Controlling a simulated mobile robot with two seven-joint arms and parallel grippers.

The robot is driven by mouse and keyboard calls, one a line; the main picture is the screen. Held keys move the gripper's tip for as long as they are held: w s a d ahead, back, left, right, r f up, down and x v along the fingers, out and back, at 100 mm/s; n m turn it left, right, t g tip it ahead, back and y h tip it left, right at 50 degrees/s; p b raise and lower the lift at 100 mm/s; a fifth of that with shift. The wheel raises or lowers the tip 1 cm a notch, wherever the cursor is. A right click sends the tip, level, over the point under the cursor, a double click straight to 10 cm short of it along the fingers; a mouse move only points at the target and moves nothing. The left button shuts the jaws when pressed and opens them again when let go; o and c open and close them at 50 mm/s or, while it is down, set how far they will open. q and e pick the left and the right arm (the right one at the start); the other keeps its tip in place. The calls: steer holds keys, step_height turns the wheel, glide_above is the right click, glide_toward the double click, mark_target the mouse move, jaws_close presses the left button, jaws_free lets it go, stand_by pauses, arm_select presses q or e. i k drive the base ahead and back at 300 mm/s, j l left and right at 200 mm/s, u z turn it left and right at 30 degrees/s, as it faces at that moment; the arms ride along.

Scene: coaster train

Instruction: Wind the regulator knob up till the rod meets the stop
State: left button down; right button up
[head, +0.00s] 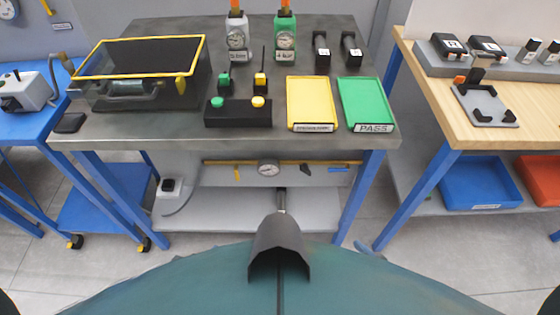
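I cannot tell for sure which part is the regulator knob. Two gauge units stand at the back of the grey bench: a grey one with an orange top (236,37) and a green one (285,38). Another round gauge (268,168) sits on a yellow-edged rail under the bench's front edge. A dark fitting (306,168) and a blue piece (338,169) are on that rail to its right, and a small yellow piece (237,174) hangs to its left. The rod and the stop cannot be made out at this size. Neither of my grippers is in view.
On the grey bench (300,147) are a yellow-rimmed clear box (192,75), a black button box (238,113), a yellow tray (310,104) and a green PASS tray (366,104). A wooden table (430,82) stands right, a blue table (40,122) left.

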mark_target(303, 168)
steer(key=i+j+z, duration=0.1)
steer(key=j+z, duration=0.25)
steer(key=j, duration=0.35)
steer(key=j+z, duration=0.3)
steer(key=j, duration=0.4)
steer(key=i, duration=0.05)
